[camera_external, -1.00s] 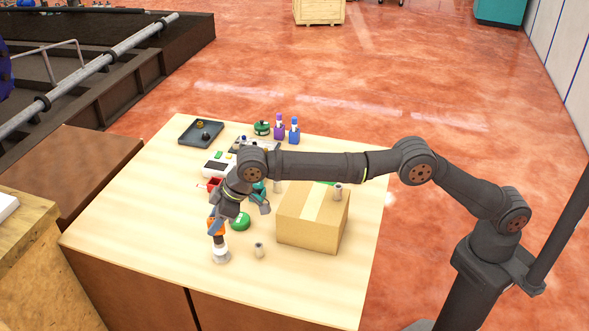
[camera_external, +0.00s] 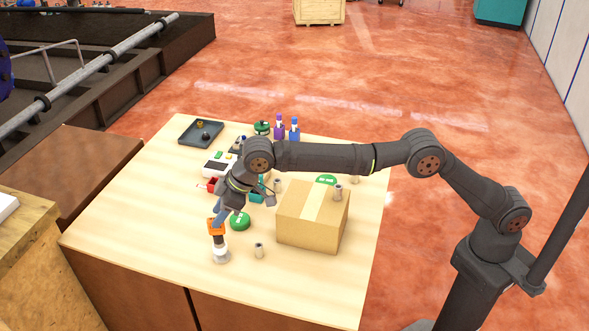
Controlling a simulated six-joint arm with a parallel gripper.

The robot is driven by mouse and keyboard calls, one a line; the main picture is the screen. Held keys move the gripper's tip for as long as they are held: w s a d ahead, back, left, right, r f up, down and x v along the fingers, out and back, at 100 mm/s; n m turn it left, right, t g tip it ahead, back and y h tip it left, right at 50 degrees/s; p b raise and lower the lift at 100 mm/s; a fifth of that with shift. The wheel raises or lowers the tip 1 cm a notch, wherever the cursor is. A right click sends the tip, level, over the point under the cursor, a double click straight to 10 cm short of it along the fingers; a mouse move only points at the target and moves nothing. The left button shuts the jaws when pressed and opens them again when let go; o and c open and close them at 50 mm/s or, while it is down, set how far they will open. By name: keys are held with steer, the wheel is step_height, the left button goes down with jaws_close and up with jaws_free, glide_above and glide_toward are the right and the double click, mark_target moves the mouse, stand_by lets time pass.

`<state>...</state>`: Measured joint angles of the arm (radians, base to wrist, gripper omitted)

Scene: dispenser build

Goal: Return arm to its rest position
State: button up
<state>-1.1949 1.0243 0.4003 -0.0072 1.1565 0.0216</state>
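My gripper (camera_external: 245,205) hangs above the left-middle part of the table (camera_external: 150,250). Its two fingers are spread wide apart with nothing seen between them, so it is open. Below and left of it stands an upright assembly with an orange top (camera_external: 216,227), a dark middle and a white-grey base (camera_external: 220,255). The left finger overlaps the orange top's upper edge in the picture; I cannot tell whether they touch. The rest of my arm stretches from the right side over the table.
Behind are a dark tray (camera_external: 201,133), a white device (camera_external: 219,164), and purple (camera_external: 279,130) and blue bottles (camera_external: 294,133).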

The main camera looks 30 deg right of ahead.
steer(key=v, duration=1)
steer(key=x, duration=1.3)
steer(key=shift+f, duration=0.2)
step_height(320, 180, up, 3)
steer(key=shift+d+f, duration=0.1)
steer(key=shift+r, duration=0.35)
steer(key=w+d+r, duration=0.7)
steer(key=d+r, duration=0.1)
steer(key=d, duration=0.1)
steer(key=w+d+f+m+t+h, duration=0.1)
steer(key=w+d+f+m, duration=0.2)
steer(key=w, duration=0.5)
steer(key=w+d+f+m+t, duration=0.1)
steer(key=w+d+f+m, duration=0.15)
steer(key=w, duration=0.55)
steer(key=shift+m, duration=0.35)
step_height(320, 180, down, 11)
steer(key=shift+r, duration=0.1)
